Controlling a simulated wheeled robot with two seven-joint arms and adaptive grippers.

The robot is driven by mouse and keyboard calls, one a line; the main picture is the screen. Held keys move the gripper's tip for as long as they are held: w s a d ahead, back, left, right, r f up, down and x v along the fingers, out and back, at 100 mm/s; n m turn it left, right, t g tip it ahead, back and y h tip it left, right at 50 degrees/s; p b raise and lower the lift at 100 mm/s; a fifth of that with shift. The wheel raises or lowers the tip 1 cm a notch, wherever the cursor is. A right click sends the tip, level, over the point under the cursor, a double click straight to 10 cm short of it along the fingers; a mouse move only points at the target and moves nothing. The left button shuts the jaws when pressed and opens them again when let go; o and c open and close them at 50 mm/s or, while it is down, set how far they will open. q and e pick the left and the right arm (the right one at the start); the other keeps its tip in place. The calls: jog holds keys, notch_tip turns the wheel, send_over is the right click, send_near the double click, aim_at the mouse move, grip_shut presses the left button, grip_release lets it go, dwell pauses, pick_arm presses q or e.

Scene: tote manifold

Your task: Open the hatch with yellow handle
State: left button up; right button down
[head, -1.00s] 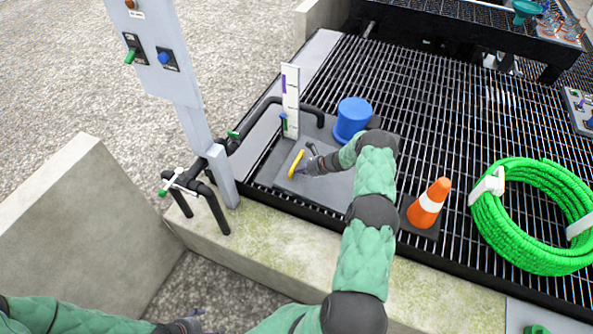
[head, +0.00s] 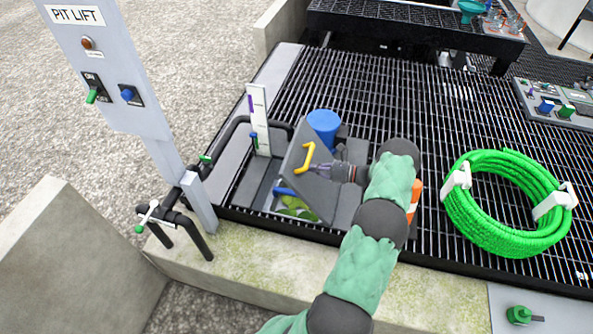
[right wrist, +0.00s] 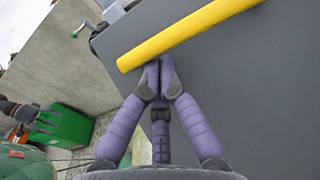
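The hatch (head: 318,192) is a grey plate, tilted up from the deck with its opening partly uncovered. Its yellow handle (head: 298,158) is on the upper left part of the plate. My right gripper (head: 318,168) is at the handle, coming from the right. In the right wrist view, its purple fingers (right wrist: 155,75) meet at the tips against the lower edge of the yellow bar (right wrist: 190,35); whether they pass under it is hidden. My left gripper (right wrist: 40,117) shows at the left of the right wrist view, its dark fingers spread and empty.
Below the hatch, the opening shows green and blue parts (head: 292,205). A blue cylinder (head: 324,126) and a white gauge post (head: 259,118) stand behind it. A partly hidden cone (head: 415,197) and green hose coil (head: 508,205) are right. A control post (head: 115,70) stands left.

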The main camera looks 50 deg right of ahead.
jog(key=r+v, duration=0.1)
jog(key=v, duration=0.6)
jog(key=shift+s+r+p, duration=0.2)
jog(key=shift+r+p, duration=0.05)
jog(key=shift+p, duration=0.1)
dwell(0.9)
notch_tip(320, 180, up, 10)
dwell(0.5)
